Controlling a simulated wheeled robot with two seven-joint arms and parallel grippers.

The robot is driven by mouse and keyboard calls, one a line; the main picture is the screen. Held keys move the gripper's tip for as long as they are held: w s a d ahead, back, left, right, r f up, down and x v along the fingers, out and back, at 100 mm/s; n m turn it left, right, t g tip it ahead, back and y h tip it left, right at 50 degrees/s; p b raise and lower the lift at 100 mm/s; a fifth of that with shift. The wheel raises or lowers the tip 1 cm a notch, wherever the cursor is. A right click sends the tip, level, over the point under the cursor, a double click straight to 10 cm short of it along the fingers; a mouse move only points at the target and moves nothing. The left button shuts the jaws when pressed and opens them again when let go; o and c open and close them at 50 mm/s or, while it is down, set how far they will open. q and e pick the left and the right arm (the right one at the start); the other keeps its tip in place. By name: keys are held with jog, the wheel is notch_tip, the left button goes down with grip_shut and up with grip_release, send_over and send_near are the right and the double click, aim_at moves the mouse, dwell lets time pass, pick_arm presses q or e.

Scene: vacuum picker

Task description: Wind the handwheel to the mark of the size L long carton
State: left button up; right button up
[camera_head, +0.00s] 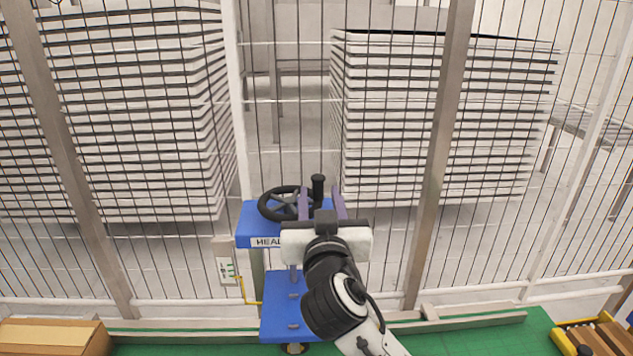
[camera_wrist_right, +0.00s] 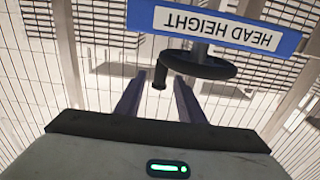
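The black handwheel (camera_head: 266,212) sits on a blue stand (camera_head: 251,225) labelled HEAD HEIGHT. Its upright black knob (camera_head: 318,187) is at the wheel's right side. My right gripper (camera_head: 320,192) is open, its two purple fingers on either side of the knob in the head view. In the right wrist view the knob (camera_wrist_right: 160,78) shows between the spread fingers (camera_wrist_right: 159,78), with a gap on each side. The handwheel (camera_wrist_right: 222,70) is to the right there, beside the upside-down label (camera_wrist_right: 215,25). No size marks can be read. My left gripper is not in view.
A wire fence with posts (camera_head: 450,130) stands behind the stand, with stacked white sheets (camera_head: 430,120) beyond it. A small panel (camera_head: 226,270) is left of the stand. A brown carton (camera_head: 45,338) is lower left; a yellow crate (camera_head: 563,340) is lower right.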

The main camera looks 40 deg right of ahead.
aim_at(319, 190)
jog(key=x, duration=0.3)
jog(key=shift+w+d+p, duration=0.15)
jog(key=shift+w+p, duration=0.15)
jog(key=shift+w, duration=0.05)
jog(key=shift+w+d, duration=0.15)
jog(key=shift+w, duration=0.15)
jog(key=c, duration=0.9)
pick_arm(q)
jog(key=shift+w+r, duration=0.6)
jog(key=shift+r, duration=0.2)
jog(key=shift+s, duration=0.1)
pick_arm(e)
jog(key=shift+y, duration=0.3)
